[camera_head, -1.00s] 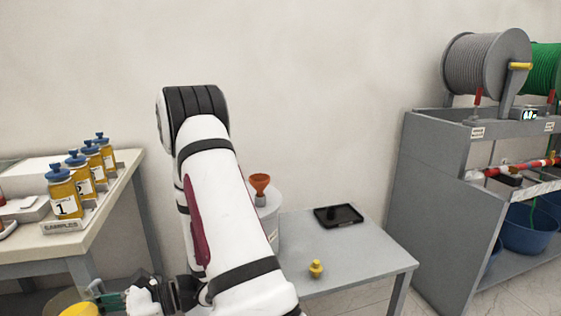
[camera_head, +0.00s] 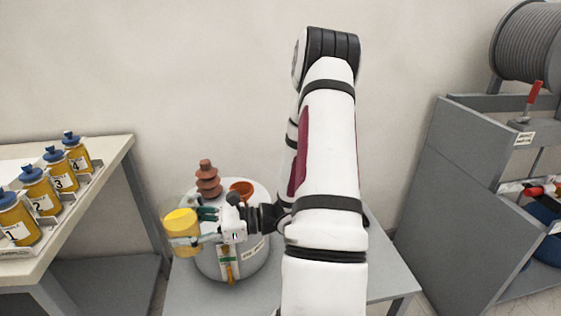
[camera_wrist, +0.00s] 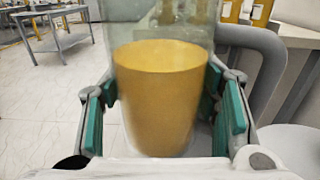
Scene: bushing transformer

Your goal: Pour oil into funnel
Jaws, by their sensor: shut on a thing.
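My gripper (camera_head: 204,228) is shut on a clear container of yellow oil (camera_head: 181,232) and holds it up at the left front of the grey transformer (camera_head: 250,262). In the wrist view the oil (camera_wrist: 160,95) stands between the green finger pads, its container looking roughly upright. The orange funnel (camera_head: 242,188) is on top of the transformer, behind and to the right of the container; my wrist partly covers it from the front.
A brown ribbed bushing (camera_head: 208,180) stands on the transformer left of the funnel. A bench (camera_head: 118,160) with several blue-capped sample bottles (camera_head: 56,168) is at left. A grey shelf unit (camera_head: 450,170) with a cable reel (camera_head: 525,52) is at right.

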